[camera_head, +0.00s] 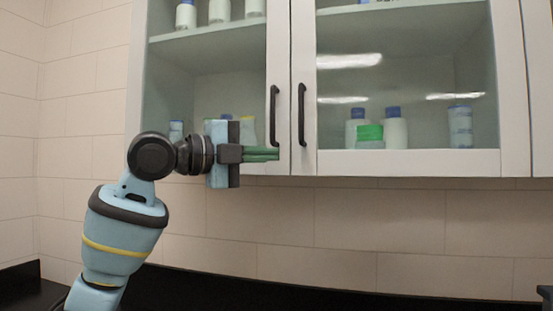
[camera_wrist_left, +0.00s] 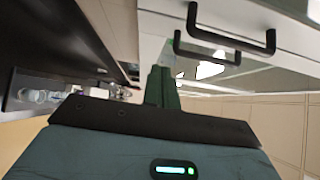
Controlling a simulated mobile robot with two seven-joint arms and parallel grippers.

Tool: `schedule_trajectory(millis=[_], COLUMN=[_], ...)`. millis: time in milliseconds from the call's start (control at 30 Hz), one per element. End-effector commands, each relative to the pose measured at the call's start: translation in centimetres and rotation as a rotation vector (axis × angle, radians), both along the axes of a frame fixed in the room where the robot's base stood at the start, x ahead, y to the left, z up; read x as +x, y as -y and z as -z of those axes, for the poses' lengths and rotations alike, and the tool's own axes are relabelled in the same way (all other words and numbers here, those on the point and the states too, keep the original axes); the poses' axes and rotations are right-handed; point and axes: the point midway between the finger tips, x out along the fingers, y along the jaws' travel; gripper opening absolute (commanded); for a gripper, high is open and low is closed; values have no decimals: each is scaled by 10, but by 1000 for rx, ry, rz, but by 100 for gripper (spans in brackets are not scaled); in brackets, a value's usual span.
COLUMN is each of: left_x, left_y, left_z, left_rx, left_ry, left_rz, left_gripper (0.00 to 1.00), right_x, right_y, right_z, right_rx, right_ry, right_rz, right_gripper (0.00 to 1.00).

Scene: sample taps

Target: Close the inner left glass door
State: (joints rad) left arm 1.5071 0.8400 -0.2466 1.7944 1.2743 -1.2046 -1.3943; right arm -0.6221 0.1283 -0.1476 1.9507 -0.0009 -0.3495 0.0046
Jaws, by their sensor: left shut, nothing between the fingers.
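The inner left glass door (camera_head: 279,60) is a white-framed door of the wall cabinet, with a black vertical handle (camera_head: 274,115) near its right edge. It looks flush or nearly flush with the cabinet front; a small gap cannot be ruled out. My left gripper (camera_head: 262,153) has its green fingers together and empty, over the door's lower right corner, below and left of the handle. Whether the fingertips touch the frame cannot be told. In the left wrist view the shut fingers (camera_wrist_left: 162,85) point toward the door front, beside two black handles (camera_wrist_left: 225,30). My right gripper does not show.
The neighbouring glass door (camera_head: 400,163) at right, with its own black handle (camera_head: 301,115), looks shut. White bottles with blue caps (camera_head: 396,130) and a green-labelled item (camera_head: 370,132) stand behind glass. Tiled wall and a dark counter (camera_head: 220,290) lie below, with free space between.

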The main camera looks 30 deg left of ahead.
Motion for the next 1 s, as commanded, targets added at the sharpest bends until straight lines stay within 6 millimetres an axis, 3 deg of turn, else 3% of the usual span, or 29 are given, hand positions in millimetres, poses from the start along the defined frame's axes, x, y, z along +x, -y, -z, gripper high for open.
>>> schedule_trajectory(millis=[200,400,1000], left_x=[-33,-54,-60], left_y=[-20,-30,-32], left_z=[5,4,3], left_rx=[2,1,1], left_ry=[-9,-8,-5], left_rz=[-1,1,4], left_gripper=[0,0,0], right_x=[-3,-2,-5], right_y=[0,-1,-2], right_z=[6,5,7], right_rx=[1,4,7], right_ry=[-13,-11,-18], right_rz=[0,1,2], right_gripper=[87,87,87])
